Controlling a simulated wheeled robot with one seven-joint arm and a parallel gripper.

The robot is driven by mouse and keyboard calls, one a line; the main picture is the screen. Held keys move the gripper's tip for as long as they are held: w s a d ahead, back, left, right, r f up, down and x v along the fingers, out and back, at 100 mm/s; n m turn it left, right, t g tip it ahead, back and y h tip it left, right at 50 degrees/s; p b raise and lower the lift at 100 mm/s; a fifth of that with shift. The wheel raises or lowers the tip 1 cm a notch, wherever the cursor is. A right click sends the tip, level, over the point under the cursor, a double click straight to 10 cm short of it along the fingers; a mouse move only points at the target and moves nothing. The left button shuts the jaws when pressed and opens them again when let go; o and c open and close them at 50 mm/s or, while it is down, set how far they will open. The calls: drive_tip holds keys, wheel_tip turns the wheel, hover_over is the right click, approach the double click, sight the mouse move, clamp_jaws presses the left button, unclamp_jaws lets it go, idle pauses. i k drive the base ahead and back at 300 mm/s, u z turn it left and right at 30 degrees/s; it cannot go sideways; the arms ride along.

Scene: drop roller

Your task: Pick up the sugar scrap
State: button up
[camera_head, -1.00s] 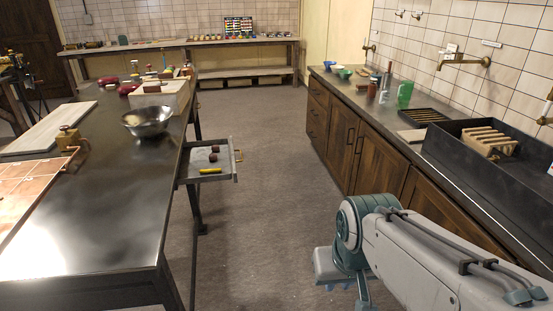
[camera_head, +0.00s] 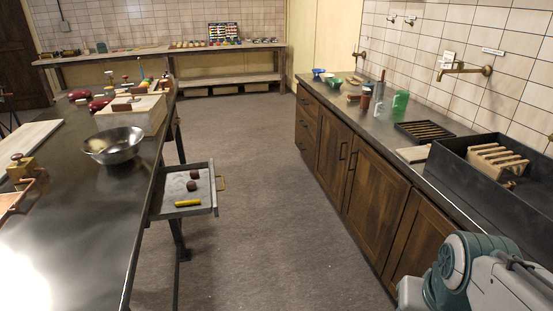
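A grey pull-out tray (camera_head: 208,207) with a brass handle stands open from the side of the left workbench. In it lie two small dark red-brown lumps, one farther back (camera_head: 194,174) and one nearer (camera_head: 192,186), and a yellow stick (camera_head: 188,203) near the front edge. I cannot tell for sure which of these is the sugar scrap. Part of my arm shows at the bottom right, well apart from the tray. My gripper is not in view.
The dark workbench (camera_head: 80,225) at left holds a metal bowl (camera_head: 113,146) and a wooden box (camera_head: 140,113). The right counter (camera_head: 372,118) carries cups and a black trough (camera_head: 455,165). The floor (camera_head: 270,200) between them is clear.

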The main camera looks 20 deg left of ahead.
sight(191, 185)
drive_tip(key=z, duration=0.05)
drive_tip(key=i, duration=1.05)
drive_tip(key=u, duration=1.05)
drive_tip(key=i, duration=2.05)
drive_tip(key=u, duration=2.05)
